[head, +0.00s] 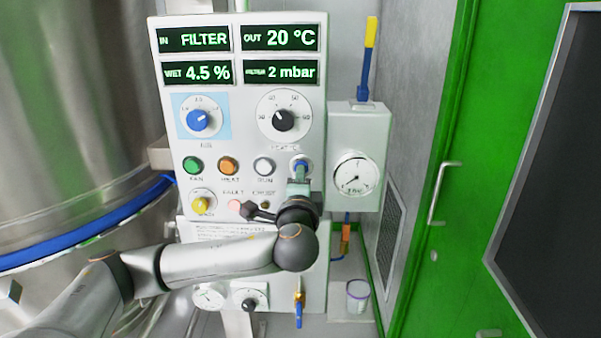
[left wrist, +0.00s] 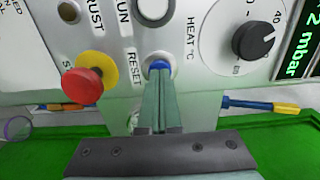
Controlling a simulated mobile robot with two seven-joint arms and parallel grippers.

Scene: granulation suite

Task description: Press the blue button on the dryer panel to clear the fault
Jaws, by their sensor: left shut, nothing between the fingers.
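The dryer panel (head: 243,130) is a pale upright board with green-lit displays, dials and a row of buttons. The blue button (head: 300,161) is at the right end of that row. In the left wrist view the blue button (left wrist: 159,66) shows next to the word RESET, partly hidden by the fingertips. My left gripper (head: 299,175) is shut and empty, pointing at the button. In the left wrist view its fingertips (left wrist: 161,77) overlap the button's face; I cannot tell whether they touch or press it.
Green (head: 193,166), orange (head: 228,166) and white (head: 264,167) buttons sit left of the blue one. A red stop knob on a yellow collar (left wrist: 84,84) is close by. A gauge box (head: 357,172) stands right of the panel, a steel vessel (head: 75,110) left.

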